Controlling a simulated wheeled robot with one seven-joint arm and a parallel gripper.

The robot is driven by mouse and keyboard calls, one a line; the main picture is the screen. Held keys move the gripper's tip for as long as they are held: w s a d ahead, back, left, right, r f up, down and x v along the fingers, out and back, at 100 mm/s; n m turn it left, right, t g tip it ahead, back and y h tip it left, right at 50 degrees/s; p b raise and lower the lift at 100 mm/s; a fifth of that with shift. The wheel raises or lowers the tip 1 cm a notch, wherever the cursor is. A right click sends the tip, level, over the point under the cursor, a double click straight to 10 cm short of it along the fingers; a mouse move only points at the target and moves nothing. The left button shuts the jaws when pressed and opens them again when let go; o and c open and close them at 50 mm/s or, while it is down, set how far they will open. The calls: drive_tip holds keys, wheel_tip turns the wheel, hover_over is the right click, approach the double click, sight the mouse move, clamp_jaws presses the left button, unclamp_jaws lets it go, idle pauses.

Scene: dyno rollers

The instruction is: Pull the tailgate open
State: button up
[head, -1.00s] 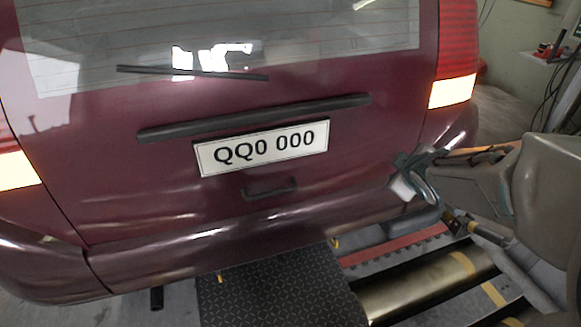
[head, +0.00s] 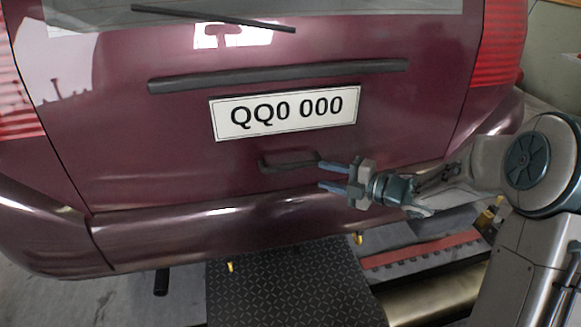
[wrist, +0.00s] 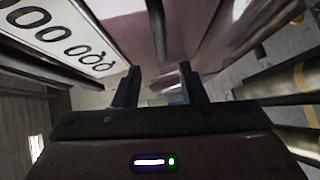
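The maroon tailgate (head: 130,160) of a car is shut and fills the upper part of the head view. Its dark handle (head: 283,163) is a small bar below the white number plate (head: 286,111). My gripper (head: 320,176) is in front of the tailgate at the right end of the handle, fingers pointing left and apart. In the head view the upper finger overlaps the handle's right end; I cannot tell whether they touch. In the wrist view the two fingers (wrist: 160,88) stand apart with a dark bar beyond them, and the plate (wrist: 70,35) shows at upper left.
The bumper (head: 220,225) runs below the tailgate. A dark patterned plate (head: 290,285) lies on the floor beneath it. Metal rollers (head: 440,296) and a red strip (head: 420,250) are at lower right. A dark trim bar (head: 280,76) crosses above the number plate.

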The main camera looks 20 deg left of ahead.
sight(294, 167)
drive_tip(key=b+x, duration=0.1)
drive_tip(key=x, duration=1)
drive_tip(key=shift+w+a+b, duration=0.1)
drive_tip(key=shift+a+b, duration=0.15)
drive_tip(key=shift+b, duration=0.15)
clamp_jaws()
drive_tip(key=shift+d, duration=0.1)
